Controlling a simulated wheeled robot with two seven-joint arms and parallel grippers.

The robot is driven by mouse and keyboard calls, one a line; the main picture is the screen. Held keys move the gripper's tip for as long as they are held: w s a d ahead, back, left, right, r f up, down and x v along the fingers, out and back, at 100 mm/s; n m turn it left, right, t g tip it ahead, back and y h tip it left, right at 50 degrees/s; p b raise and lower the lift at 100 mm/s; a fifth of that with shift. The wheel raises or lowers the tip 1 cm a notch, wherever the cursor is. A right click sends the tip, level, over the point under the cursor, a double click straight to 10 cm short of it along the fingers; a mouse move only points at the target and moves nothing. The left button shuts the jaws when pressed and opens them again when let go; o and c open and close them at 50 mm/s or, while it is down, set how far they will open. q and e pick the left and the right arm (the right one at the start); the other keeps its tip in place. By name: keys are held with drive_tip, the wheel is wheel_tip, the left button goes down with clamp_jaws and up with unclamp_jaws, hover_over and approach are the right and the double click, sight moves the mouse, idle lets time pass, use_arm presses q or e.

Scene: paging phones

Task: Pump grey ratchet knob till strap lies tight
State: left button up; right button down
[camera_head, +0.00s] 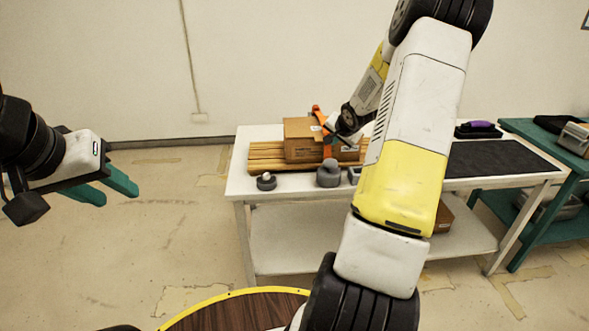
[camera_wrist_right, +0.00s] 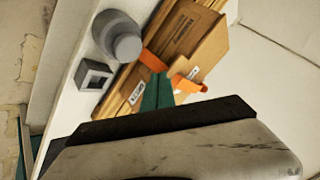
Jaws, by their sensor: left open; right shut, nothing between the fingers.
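A grey knob (camera_head: 328,174) with a wide body and narrower top stands at the table's front edge, before the cardboard box (camera_head: 303,128). It also shows in the right wrist view (camera_wrist_right: 118,38). The box lies on wooden slats (camera_head: 265,158). An orange strap (camera_head: 328,151) runs over the box; in the right wrist view the strap (camera_wrist_right: 188,85) bows and seems to stand off it. My right gripper (camera_wrist_right: 158,92) is shut and empty, its teal fingers by the strap, apart from the knob. My left gripper (camera_head: 118,195) is open and empty, left of the table.
A grey square block (camera_wrist_right: 95,75) is beside the knob. A dark mat (camera_head: 500,159) covers the right of the white table (camera_head: 240,185). A teal bench (camera_head: 525,126) stands at right.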

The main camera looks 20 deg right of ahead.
sight(331, 163)
idle(0.8)
wheel_tip(331, 163, up, 4)
drive_tip(key=shift+f, duration=0.1)
idle(0.4)
drive_tip(key=shift+f, duration=0.1)
drive_tip(key=shift+f, duration=4.3)
drive_tip(key=shift+f, duration=0.4)
